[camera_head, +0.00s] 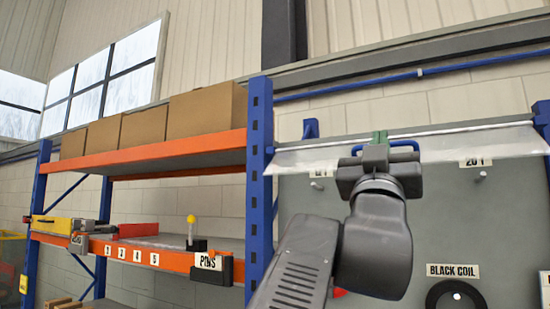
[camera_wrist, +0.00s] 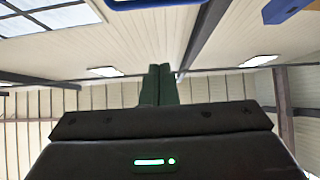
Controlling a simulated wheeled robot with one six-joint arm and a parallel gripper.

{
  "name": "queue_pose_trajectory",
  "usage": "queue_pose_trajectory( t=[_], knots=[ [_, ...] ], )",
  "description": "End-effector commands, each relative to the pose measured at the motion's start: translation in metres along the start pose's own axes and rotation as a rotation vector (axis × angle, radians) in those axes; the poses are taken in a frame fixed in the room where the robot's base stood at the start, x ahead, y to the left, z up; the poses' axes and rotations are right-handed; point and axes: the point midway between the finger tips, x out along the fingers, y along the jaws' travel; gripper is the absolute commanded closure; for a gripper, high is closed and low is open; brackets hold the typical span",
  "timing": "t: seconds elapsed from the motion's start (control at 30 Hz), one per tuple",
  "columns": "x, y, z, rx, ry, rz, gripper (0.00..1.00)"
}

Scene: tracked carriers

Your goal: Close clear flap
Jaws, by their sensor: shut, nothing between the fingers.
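The clear flap (camera_head: 465,146) is a see-through sheet, seen as a narrow band under a pale rod across the top of the grey board. It looks raised outward rather than hanging flat, though its exact tilt is hard to judge. A blue handle (camera_head: 404,144) is at its middle, partly hidden by my gripper (camera_head: 380,137); it also shows at the top edge of the wrist view (camera_wrist: 150,2). My gripper has green fingers (camera_wrist: 158,85), pressed together, empty and pointing up. It overlaps the handle in the head view; I cannot tell whether they touch.
The grey board (camera_head: 445,220) has pegs, labels and a black coil (camera_head: 457,295). A blue post (camera_head: 259,180) stands left of it. The orange-beamed rack (camera_head: 160,155) holds cardboard boxes (camera_head: 205,108), with a yellow-topped item (camera_head: 191,230) on its lower shelf.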

Motion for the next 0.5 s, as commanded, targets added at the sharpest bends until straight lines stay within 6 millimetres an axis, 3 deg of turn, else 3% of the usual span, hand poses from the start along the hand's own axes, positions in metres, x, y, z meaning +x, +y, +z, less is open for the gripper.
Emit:
queue_pose_trajectory(
  t=[0.03,0.33,0.5],
  knots=[
    [0.015,0.000,-0.002,-0.002,-0.002,0.001,1.00],
    [0.080,0.000,-0.001,0.000,-0.004,-0.001,1.00],
    [0.069,0.000,0.025,-0.001,-0.007,-0.001,1.00]
  ],
)
